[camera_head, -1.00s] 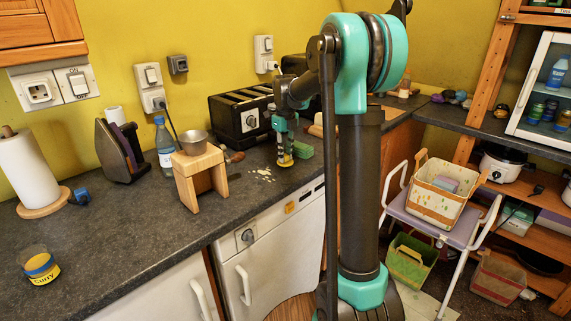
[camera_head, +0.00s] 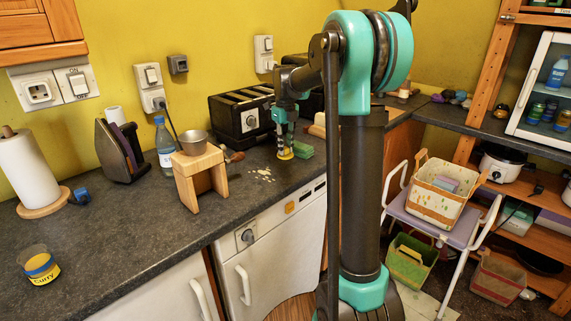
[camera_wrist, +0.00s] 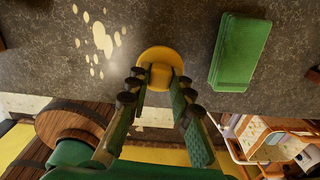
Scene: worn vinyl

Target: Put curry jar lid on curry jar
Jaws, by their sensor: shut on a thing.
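The curry jar (camera_head: 40,267) stands upright and open-topped at the front left of the dark worktop, with yellow contents and a yellow label. My gripper (camera_head: 285,153) is far to its right, low at the worktop between the toaster and the front edge. In the wrist view my gripper (camera_wrist: 159,82) is shut on the round yellow lid (camera_wrist: 160,58), with a finger on each side. The lid also shows under the fingers in the head view (camera_head: 285,157). I cannot tell whether the lid touches the worktop.
A green sponge (camera_wrist: 239,52) lies just right of the lid. Pale spilled flakes (camera_head: 262,174) lie to its left. The toaster (camera_head: 240,117) is behind.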

